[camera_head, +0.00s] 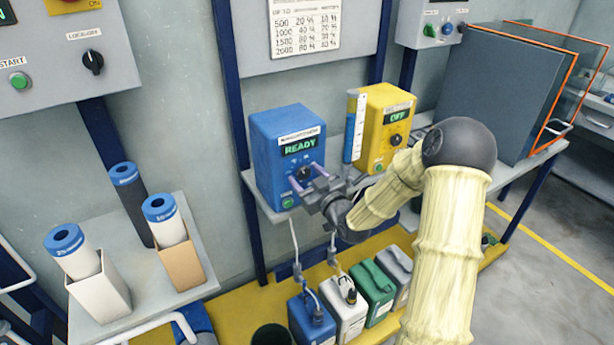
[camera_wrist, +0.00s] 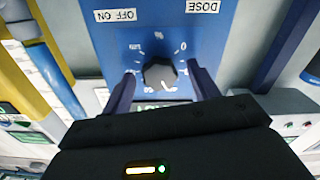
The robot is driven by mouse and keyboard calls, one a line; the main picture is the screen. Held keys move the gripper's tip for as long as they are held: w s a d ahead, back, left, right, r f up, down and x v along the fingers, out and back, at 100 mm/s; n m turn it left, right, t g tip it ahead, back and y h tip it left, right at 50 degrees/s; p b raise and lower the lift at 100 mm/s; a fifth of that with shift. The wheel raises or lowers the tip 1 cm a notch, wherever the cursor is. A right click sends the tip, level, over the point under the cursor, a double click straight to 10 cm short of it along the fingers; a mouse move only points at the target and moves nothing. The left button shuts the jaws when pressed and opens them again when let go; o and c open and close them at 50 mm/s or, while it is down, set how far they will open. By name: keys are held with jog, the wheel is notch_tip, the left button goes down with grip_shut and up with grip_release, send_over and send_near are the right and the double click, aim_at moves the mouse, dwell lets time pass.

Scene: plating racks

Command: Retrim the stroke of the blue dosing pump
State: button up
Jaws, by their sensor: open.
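The blue dosing pump (camera_head: 266,150) stands on a shelf against the wall, its display (camera_head: 300,146) reading READY. Its black dial knob (camera_wrist: 160,74) has a white pointer mark and a scale with a % sign around it; the wrist view shows the panel upside down. My gripper (camera_head: 307,186) is at the pump's front. In the wrist view its open fingers (camera_wrist: 160,80) stand on either side of the knob, with a small gap visible on each side. The display is mostly hidden by my gripper in the wrist view. A green button (camera_head: 287,202) sits low on the pump's front.
A yellow pump (camera_head: 377,104) reading OFF stands close to the right, with a blue-filled measuring cylinder (camera_head: 353,128) between. Blue (camera_head: 304,325), white (camera_head: 343,318) and green (camera_head: 372,287) canisters stand below. Blue-capped cartridges (camera_head: 165,222) stand at left. A dosing chart (camera_head: 305,27) hangs above.

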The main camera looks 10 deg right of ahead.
jog(key=shift+w, duration=0.15)
jog(key=c, duration=1)
jog(key=shift+o, duration=0.2)
jog(key=shift+m, duration=0.4)
jog(key=m, duration=0.6)
jog(key=shift+p, duration=0.4)
jog(key=m+p, duration=0.1)
jog(key=m, duration=0.5)
jog(key=shift+a+p, duration=0.1)
jog(key=shift+p, duration=0.3)
jog(key=o, duration=1)
jog(key=shift+c, duration=0.2)
